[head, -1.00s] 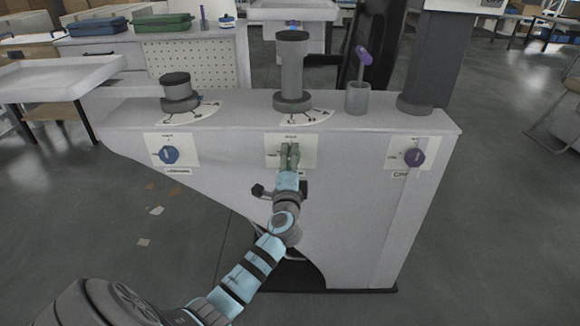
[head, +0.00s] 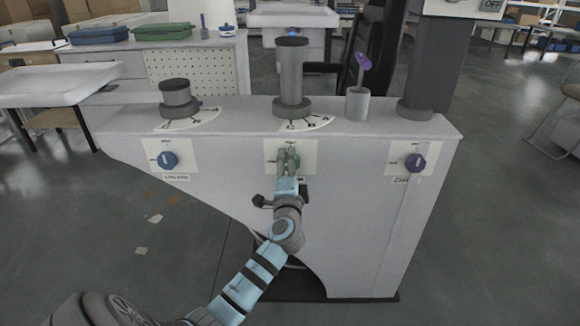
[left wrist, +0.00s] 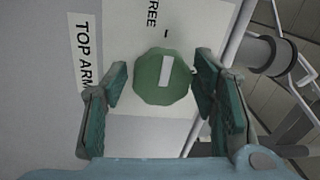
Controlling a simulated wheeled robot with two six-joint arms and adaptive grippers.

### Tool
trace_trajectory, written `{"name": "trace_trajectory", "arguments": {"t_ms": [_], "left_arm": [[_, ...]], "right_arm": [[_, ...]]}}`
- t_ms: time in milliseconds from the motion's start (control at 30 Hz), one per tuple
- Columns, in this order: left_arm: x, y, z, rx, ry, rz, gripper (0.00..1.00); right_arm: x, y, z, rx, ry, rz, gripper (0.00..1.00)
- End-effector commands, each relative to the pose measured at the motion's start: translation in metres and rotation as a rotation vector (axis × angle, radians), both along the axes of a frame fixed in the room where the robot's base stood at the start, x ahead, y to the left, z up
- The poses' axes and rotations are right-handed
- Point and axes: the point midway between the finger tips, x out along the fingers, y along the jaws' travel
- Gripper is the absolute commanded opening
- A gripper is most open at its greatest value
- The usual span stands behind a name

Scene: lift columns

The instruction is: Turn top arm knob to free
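The green top arm knob (left wrist: 155,85) sits on a white label plate (left wrist: 110,35). Its white mark (left wrist: 166,72) lines up with the tick beside the word FREE in the left wrist view. The TOP ARM label is to the left there. My left gripper (left wrist: 160,88) is open, with one finger on each side of the knob and narrow gaps showing. In the head view, my left gripper (head: 288,160) is at the middle plate of the grey console (head: 350,190) and mostly covers the knob. My right gripper is not in view.
A blue knob (head: 167,160) is on the left plate and a purple knob (head: 415,163) on the right one. Grey columns (head: 291,75) with dial scales stand on the console top. A grey cup (head: 357,104) holds a purple-headed tool (head: 362,62).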

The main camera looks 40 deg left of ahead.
Motion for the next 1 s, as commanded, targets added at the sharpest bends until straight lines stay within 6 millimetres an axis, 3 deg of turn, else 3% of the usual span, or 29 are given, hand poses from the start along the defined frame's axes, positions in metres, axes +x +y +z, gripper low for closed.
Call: {"name": "trace_trajectory", "arguments": {"t_ms": [400, 800, 1000], "left_arm": [[-0.005, -0.004, 0.000, 0.002, -0.001, -0.002, 0.64], [-0.082, -0.064, -0.010, -0.003, 0.000, -0.001, 0.64], [-0.095, -0.073, -0.010, 0.002, 0.000, 0.000, 0.64]], "right_arm": [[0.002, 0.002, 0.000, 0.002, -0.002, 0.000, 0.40], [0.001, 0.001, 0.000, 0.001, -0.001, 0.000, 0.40], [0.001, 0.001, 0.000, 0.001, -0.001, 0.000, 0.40]]}}
